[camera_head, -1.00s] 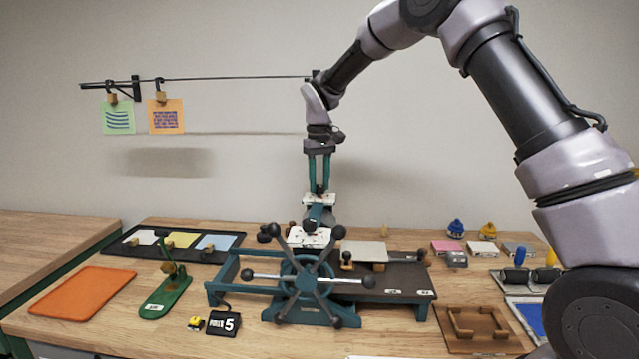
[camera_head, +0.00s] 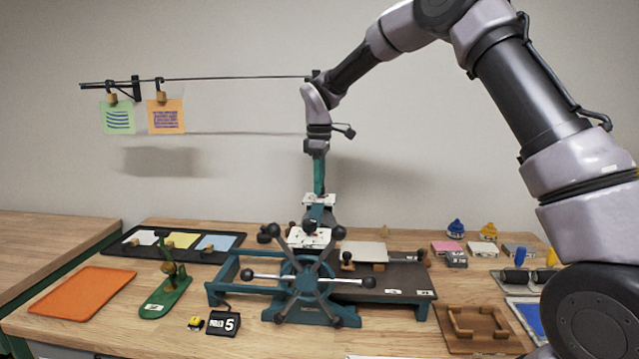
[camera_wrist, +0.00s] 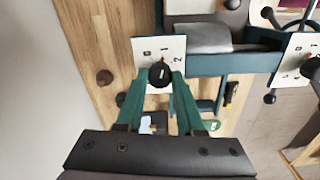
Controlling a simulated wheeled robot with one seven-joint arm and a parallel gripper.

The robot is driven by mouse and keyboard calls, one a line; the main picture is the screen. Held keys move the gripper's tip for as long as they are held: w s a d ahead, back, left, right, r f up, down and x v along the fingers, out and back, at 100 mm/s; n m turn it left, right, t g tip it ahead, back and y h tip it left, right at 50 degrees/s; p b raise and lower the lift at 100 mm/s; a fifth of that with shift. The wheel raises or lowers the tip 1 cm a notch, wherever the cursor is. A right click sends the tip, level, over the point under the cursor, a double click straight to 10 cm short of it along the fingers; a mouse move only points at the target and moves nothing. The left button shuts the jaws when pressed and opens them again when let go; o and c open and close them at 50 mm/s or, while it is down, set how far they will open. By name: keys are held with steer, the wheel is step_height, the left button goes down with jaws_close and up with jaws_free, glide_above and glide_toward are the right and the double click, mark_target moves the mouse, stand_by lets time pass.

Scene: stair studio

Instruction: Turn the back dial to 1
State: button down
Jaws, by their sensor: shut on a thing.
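The back dial is a black round knob (camera_wrist: 160,75) on a white plate (camera_wrist: 146,50) marked 0, 1 and 2, seen in the wrist view. A small reddish mark shows at the knob's edge, near the 1. My gripper (camera_wrist: 159,80) is shut on this knob, one teal finger on each side. In the head view my gripper (camera_head: 319,190) points straight down at the upper white plate (camera_head: 320,200), at the back of the press; the fingers hide the knob there. A second white plate (camera_wrist: 297,58) with another black knob (camera_wrist: 312,68) lies to the right in the wrist view.
The teal press has a spoked handwheel (camera_head: 305,282) in front and a dark bed (camera_head: 400,279) at right. An orange mat (camera_head: 82,293), a green stapler-like tool (camera_head: 166,291) and a black tray (camera_head: 130,247) lie left. Cards hang from a wall rod (camera_head: 230,78).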

steer(key=shift+n, duration=0.4)
steer(key=c, duration=0.5)
jaws_free()
step_height(320, 180, up, 11)
steer(key=shift+f, duration=0.1)
